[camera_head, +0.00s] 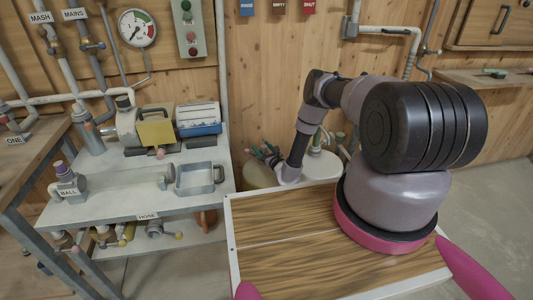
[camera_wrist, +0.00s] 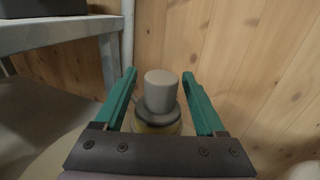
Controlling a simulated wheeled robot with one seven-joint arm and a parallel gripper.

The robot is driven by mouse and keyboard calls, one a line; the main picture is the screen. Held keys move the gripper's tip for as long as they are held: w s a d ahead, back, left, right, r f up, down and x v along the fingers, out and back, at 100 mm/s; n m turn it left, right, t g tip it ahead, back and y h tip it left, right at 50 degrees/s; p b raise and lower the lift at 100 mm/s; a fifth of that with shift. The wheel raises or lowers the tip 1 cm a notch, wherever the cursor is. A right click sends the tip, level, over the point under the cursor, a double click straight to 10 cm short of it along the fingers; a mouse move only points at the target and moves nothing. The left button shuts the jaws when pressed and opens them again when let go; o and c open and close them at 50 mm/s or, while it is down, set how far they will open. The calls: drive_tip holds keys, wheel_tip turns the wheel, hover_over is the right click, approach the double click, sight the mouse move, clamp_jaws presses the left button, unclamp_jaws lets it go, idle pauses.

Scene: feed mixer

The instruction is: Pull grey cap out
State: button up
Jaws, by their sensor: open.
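The grey cap (camera_wrist: 161,92) is a short upright cylinder in the middle of the wrist view. It sits on a round yellowish and grey base (camera_wrist: 158,127). My gripper (camera_wrist: 160,76) is open, with one green finger on each side of the cap and a visible gap to both. I cannot tell how far the fingertips reach along it. In the head view my gripper (camera_head: 266,153) is beyond the wooden deck, above a pale rounded vessel (camera_head: 262,177). The cap cannot be made out there.
A grey table (camera_head: 110,185) stands at the left with a pan (camera_head: 201,178) and fittings on it. Its edge (camera_wrist: 60,34) shows at the upper left of the wrist view. A vertical pipe (camera_wrist: 128,35) and the wooden wall (camera_wrist: 240,45) are close behind the cap.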

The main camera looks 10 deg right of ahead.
drive_tip(key=shift+w+a, duration=0.1)
drive_tip(key=shift+w, duration=0.3)
drive_tip(key=shift+c, duration=0.3)
clamp_jaws()
drive_tip(key=c, duration=1.1)
unclamp_jaws()
drive_tip(key=shift+r, duration=0.25)
drive_tip(key=shift+r, duration=0.7)
drive_tip(key=shift+r, duration=0.2)
drive_tip(key=shift+r, duration=2.4)
